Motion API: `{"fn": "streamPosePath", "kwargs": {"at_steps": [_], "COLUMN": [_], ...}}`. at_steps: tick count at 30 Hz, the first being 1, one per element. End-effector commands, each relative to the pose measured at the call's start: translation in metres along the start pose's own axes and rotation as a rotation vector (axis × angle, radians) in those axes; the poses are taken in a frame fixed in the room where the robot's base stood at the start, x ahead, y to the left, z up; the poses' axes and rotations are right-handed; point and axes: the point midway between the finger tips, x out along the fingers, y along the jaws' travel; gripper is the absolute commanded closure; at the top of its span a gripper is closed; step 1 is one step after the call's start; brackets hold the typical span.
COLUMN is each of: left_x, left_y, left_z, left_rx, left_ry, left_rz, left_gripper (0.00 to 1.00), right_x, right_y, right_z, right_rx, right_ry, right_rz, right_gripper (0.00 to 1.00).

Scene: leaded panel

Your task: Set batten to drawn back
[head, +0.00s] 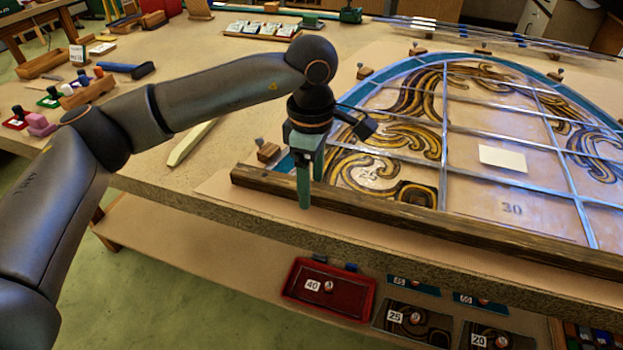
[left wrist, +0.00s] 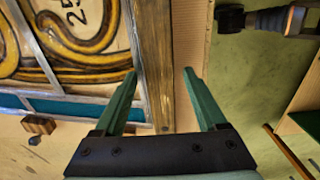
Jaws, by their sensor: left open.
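The batten (head: 430,222) is a long dark wooden strip lying along the front edge of the leaded panel (head: 500,140). In the left wrist view the batten (left wrist: 155,60) runs up from its near end. My left gripper (head: 311,190) is over the batten's left end. In the left wrist view my left gripper (left wrist: 160,72) is open, with one green finger on each side of the strip. Whether the fingers touch the wood I cannot tell. My right gripper is not in view.
Wooden blocks with pins (head: 268,150) stand around the panel's curved edge. A pale card (head: 503,158) lies on the panel. A red tray marked 40 (head: 329,288) and other numbered pieces sit on a shelf below. Tools and small blocks lie on the bench at left.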

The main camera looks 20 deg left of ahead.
Motion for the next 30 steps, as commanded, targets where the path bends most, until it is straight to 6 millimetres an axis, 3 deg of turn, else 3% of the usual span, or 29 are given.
{"fn": "streamPosePath", "kwargs": {"at_steps": [4, 23, 30], "left_x": [0.0000, -0.0004, -0.0005], "left_y": [0.0000, 0.0000, 0.0000], "left_z": [-0.0001, 0.0002, 0.0002], "left_rx": [0.000, 0.000, 0.000], "left_ry": [0.000, 0.000, 0.000], "left_rz": [0.000, 0.000, 0.000], "left_gripper": [0.27, 0.98, 1.00], "right_x": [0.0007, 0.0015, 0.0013], "right_y": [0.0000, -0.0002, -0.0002], "right_z": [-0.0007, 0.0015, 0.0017], "right_rx": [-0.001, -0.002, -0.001], "right_ry": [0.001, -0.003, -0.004], "right_rz": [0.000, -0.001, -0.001], "right_gripper": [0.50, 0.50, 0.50]}}
